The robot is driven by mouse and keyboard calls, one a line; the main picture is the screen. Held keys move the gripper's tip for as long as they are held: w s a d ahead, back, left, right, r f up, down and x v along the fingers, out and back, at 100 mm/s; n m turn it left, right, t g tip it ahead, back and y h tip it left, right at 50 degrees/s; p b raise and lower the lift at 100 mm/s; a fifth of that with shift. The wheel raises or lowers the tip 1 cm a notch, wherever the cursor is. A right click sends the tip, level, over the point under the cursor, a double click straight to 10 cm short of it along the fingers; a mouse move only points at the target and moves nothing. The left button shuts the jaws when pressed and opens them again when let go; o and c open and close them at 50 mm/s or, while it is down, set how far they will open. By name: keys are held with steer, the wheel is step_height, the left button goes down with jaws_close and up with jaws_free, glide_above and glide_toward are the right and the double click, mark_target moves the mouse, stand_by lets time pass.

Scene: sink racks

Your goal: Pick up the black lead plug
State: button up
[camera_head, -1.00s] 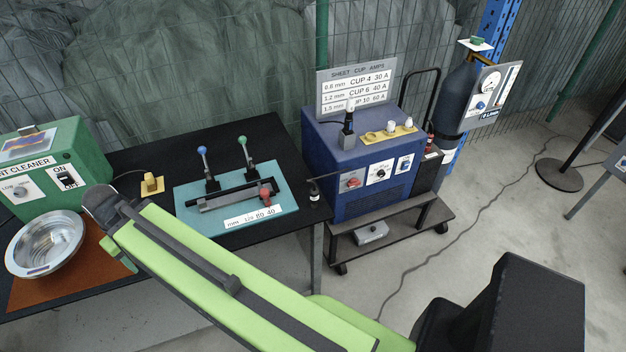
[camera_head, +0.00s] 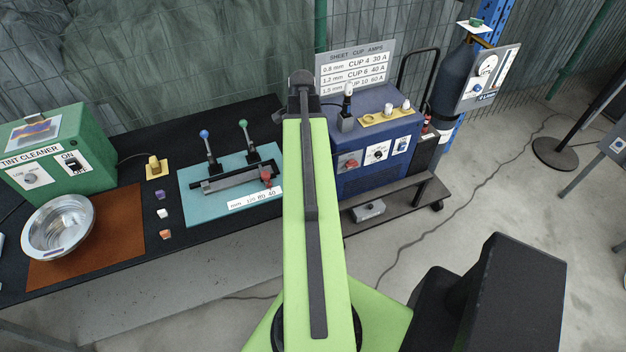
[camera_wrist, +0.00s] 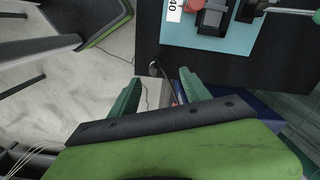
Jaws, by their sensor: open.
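My gripper (camera_wrist: 160,77) shows in the wrist view with its two green fingers apart and nothing held between them. A small dark object that looks like the black lead plug (camera_wrist: 155,68) lies at the edge of the black table, just past the fingertips and between them in the picture. A thin lead seems to run from it toward the blue machine. I cannot tell how far it is from the fingers. In the head view my raised green arm covers that table corner, so the plug and my gripper are hidden there.
The blue machine (camera_head: 374,160) stands on a trolley (camera_head: 408,204) right of the arm. A teal plate (camera_head: 215,205) with two levers lies on the black table (camera_head: 110,276). A metal bowl (camera_head: 85,212) and green cleaner (camera_head: 88,148) stand left. Floor at right is mostly open.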

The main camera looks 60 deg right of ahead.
steer(key=shift+m, duration=0.4)
steer(key=f+b, duration=0.4)
steer(key=s+d+f+b, duration=0.1)
steer(key=f+b, duration=0.3)
steer(key=s+f+b, duration=0.1)
steer(key=f+b, duration=0.3)
steer(key=shift+d+f, duration=0.2)
steer(key=shift+d, duration=0.05)
steer(key=f+b, duration=0.2)
steer(key=b, duration=0.1)
steer(key=f+b, duration=0.2)
steer(key=f, duration=0.1)
steer(key=shift+s+d+f+b, duration=0.15)
steer(key=shift+d+f+b, duration=0.05)
steer(key=shift+b, duration=0.2)
steer(key=shift+r, duration=0.2)
jaws_close()
